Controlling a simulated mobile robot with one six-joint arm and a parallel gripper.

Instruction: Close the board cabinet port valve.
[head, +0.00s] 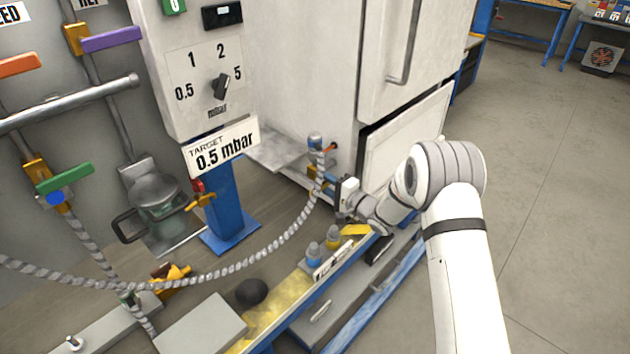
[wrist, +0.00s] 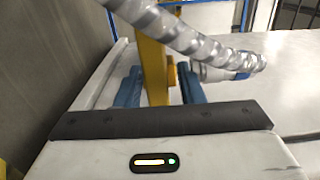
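My gripper (head: 334,187) reaches the hose fitting beside the white cabinet (head: 300,95). In the wrist view its two blue fingers (wrist: 160,86) stand apart on either side of a yellow upright piece (wrist: 153,72), which looks like the valve's handle or body. The grey ribbed hose (head: 255,268) rises to this fitting, and a blue-topped part (head: 316,142) and an orange bit (head: 331,147) show there. The hose (wrist: 190,38) crosses above the fingers. The valve's open or closed position cannot be told.
A panel with a dial (head: 221,86) and a "TARGET 0.5 mbar" sign (head: 222,147) stands left on a blue post (head: 228,205). A rail with bottles (head: 333,238) lies below my gripper. The floor at right (head: 560,230) is clear.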

